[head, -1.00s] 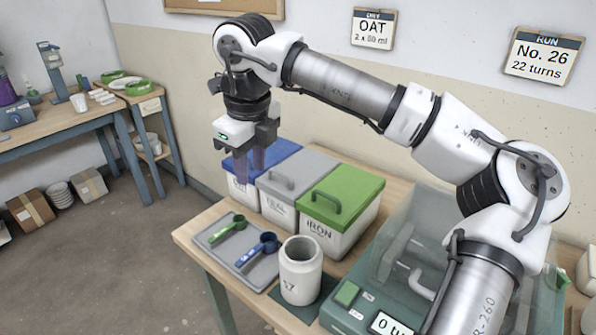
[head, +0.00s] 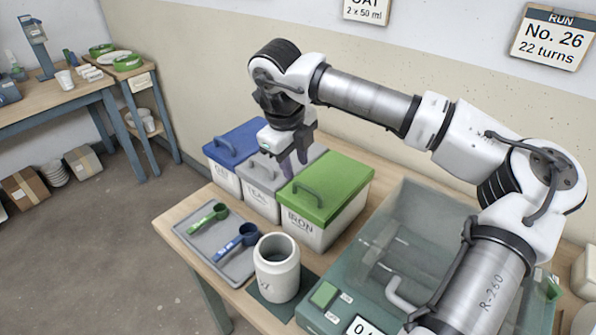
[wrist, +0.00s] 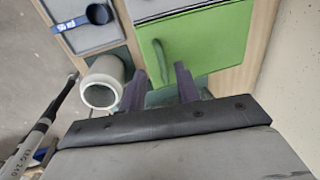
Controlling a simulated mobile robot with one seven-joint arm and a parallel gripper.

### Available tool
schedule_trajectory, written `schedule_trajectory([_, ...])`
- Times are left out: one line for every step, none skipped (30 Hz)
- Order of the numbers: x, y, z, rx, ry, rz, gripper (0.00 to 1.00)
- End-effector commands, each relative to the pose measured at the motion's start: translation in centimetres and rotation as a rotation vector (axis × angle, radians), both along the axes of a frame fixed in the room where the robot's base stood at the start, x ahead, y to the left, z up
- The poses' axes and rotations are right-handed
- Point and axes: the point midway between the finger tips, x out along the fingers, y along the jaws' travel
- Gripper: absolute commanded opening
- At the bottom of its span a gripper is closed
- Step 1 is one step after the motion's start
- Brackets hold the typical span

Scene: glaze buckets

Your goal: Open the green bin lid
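The green lid (head: 340,183) lies closed on the white bin labelled IRON (head: 318,232). Its raised green handle (head: 307,193) is on the lid's left part. The lid also shows in the wrist view (wrist: 210,40), with the handle (wrist: 161,60) just beyond my fingers. My gripper (head: 294,164) is above the border of the grey and green bins, pointing down, its fingers apart and empty. The fingers (wrist: 160,88) also show apart in the wrist view. The handle is not between them; the exact height above the lid is hard to tell.
Grey-lidded (head: 262,173) and blue-lidded (head: 237,142) bins stand to the left. A tray (head: 190,240) with green (head: 208,217) and blue (head: 236,243) scoops and a white jar (head: 277,268) stand in front. A machine with a clear cover (head: 425,215) is at right.

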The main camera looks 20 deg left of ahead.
Motion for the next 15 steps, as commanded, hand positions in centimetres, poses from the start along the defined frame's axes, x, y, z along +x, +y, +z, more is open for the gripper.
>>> schedule_trajectory([0.2, -0.1, -0.8, 0.0, 0.003, 0.0, 0.32])
schedule_trajectory([0.3, -0.1, -1.4, 0.001, 0.004, 0.0, 0.32])
schedule_trajectory([0.4, -0.2, -2.0, 0.002, 0.002, 0.0, 0.32])
schedule_trajectory([0.4, -0.2, -2.5, 0.001, 0.003, 0.0, 0.32])
schedule_trajectory([0.5, -0.2, -2.9, 0.0, 0.003, 0.0, 0.32])
schedule_trajectory([0.6, -0.3, -3.3, 0.001, 0.002, 0.0, 0.32])
schedule_trajectory([0.7, -0.3, -3.6, 0.001, 0.002, 0.0, 0.32])
schedule_trajectory([0.7, -0.3, -3.9, 0.001, 0.002, 0.0, 0.32])
schedule_trajectory([0.8, -0.3, -4.2, 0.001, 0.001, -0.001, 0.32])
schedule_trajectory([0.8, -0.3, -4.4, 0.001, 0.0, -0.001, 0.32])
schedule_trajectory([0.9, -0.3, -4.5, 0.001, 0.0, -0.001, 0.32])
schedule_trajectory([0.9, -0.4, -4.7, 0.001, 0.0, -0.001, 0.32])
schedule_trajectory([0.9, -0.4, -4.7, 0.001, 0.0, -0.001, 0.32])
schedule_trajectory([0.9, -0.4, -4.8, 0.001, 0.0, -0.001, 0.32])
schedule_trajectory([0.9, -0.4, -4.8, 0.001, 0.0, -0.001, 0.32])
